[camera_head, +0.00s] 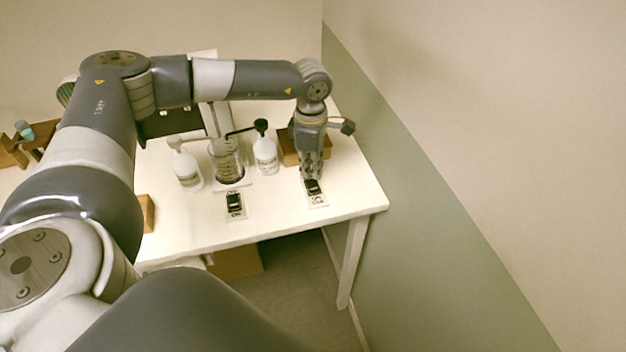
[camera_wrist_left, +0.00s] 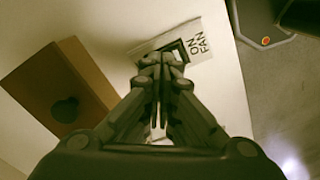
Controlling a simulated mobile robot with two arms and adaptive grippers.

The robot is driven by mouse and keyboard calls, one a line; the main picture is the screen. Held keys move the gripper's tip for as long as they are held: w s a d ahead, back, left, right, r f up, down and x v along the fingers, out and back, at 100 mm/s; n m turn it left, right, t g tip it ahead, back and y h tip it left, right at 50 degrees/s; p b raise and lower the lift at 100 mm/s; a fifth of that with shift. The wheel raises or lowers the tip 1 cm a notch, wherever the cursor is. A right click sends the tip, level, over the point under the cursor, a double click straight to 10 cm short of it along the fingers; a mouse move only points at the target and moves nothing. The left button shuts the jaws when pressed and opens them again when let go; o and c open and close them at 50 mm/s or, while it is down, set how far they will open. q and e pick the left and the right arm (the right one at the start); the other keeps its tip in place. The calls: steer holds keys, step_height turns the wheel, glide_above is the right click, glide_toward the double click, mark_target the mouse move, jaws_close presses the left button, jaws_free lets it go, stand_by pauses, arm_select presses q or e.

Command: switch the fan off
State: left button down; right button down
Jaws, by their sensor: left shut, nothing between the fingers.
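The fan switch is a black rocker on a pale plate (camera_head: 317,200) near the right front of the white table. In the left wrist view the plate (camera_wrist_left: 208,40) reads "ON" and "FAN", and the rocker is partly hidden behind my fingertips. My left gripper (camera_head: 313,177) points down at the rocker with its fingers shut and empty. In the left wrist view the fingertips (camera_wrist_left: 161,62) overlap the rocker's edge; I cannot tell whether they touch it. A round ribbed greenish thing (camera_head: 66,92), possibly the fan, is mostly hidden behind my left arm. My right gripper is out of view.
A second black switch (camera_head: 235,204) sits left of the fan switch. Two white bottles (camera_head: 188,175) (camera_head: 265,155) flank a glass beaker (camera_head: 228,165) behind it. A brown block (camera_wrist_left: 65,85) stands close by my gripper. The table's front edge and green wall are near.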

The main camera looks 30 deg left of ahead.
mark_target(311, 182)
arm_select(q)
steer(key=shift+r+p, duration=1.25)
steer(key=shift+r, duration=1)
